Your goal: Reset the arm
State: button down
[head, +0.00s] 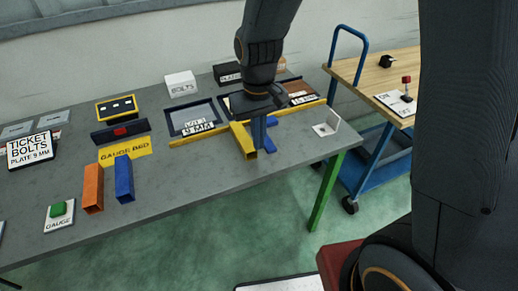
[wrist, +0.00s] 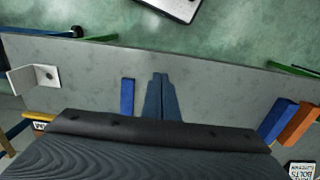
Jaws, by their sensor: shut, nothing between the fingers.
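My gripper (head: 259,146) hangs from my arm over the right half of the grey workbench (head: 200,190), its fingers pointing down. In the wrist view the blue-grey fingers (wrist: 161,78) are together with nothing between them. In the head view they are close beside a yellow beam (head: 242,138) and a blue piece (head: 271,148). The blue piece (wrist: 127,97) shows left of the fingers in the wrist view, with a gap between. I cannot tell whether the fingers touch the yellow beam or how high above the bench they are.
Labelled boxes, including a white one (head: 181,84), line the back. A blue-framed cart (head: 362,72) stands right. The bench front is mostly clear.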

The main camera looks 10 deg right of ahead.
jog(key=s+d+r+m+t, duration=0.1)
jog(key=s+d+r+m, duration=0.2)
jog(key=s+d, duration=0.5)
jog(key=d, duration=0.4)
jog(key=shift+s+r, duration=0.15)
